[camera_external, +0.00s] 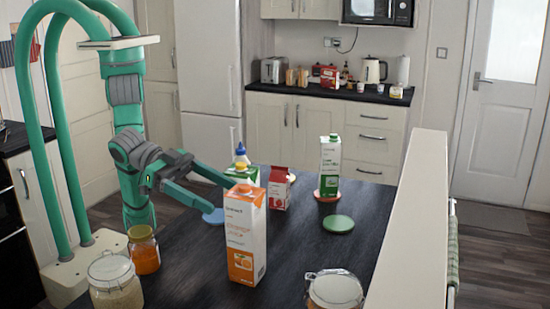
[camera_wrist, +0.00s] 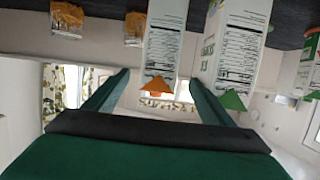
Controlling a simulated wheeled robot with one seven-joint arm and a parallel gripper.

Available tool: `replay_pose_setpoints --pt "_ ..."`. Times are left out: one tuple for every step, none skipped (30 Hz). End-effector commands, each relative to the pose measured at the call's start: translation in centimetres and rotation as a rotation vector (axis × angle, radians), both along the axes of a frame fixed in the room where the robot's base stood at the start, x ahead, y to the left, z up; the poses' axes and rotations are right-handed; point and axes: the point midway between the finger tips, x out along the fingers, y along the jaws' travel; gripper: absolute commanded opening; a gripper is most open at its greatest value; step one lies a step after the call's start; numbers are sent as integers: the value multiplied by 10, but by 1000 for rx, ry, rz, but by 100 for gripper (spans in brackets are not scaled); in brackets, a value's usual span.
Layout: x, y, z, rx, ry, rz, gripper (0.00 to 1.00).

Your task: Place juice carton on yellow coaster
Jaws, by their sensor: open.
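The orange and white juice carton (camera_external: 243,237) stands upright on the dark table, front centre. My gripper (camera_external: 214,193) is open just behind and left of it, with one finger reaching towards the carton's upper part. The wrist view appears upside down. There, a white carton with an orange gable (camera_wrist: 165,45) shows between my open gripper's fingers (camera_wrist: 160,80), apparently beyond the tips. A carton with a green gable (camera_wrist: 236,45) shows beside it. I cannot make out a yellow coaster in either view; it may be hidden.
A green carton (camera_external: 330,158) stands on a pinkish coaster (camera_external: 325,198). A red carton (camera_external: 279,190) and glue-like bottle (camera_external: 241,157) stand behind. Jars (camera_external: 115,280) line the front.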

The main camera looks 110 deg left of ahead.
Motion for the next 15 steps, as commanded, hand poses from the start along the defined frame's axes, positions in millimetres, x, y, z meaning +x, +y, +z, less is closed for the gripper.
replay_pose_setpoints --pt "8 0 -3 2 2 2 76" --pt "12 0 -4 1 1 1 76" --pt "17 0 -6 1 2 1 76" --pt "20 -1 -7 1 2 1 76" --pt "23 -1 -7 1 1 0 76" --pt "26 -1 -8 1 0 -1 76" --pt "28 -1 -8 1 1 -1 76" --pt "29 -2 -9 0 1 -2 76" --pt "31 -2 -10 0 1 -2 76" --pt "32 -2 -10 0 1 -2 76" --pt "34 -2 -11 0 1 -2 76" --pt "38 -2 -12 -1 1 -2 76" --pt "41 -1 -14 0 1 -1 76" --pt "46 -1 -16 0 3 -1 76" --pt "51 -2 -18 0 2 -1 76"
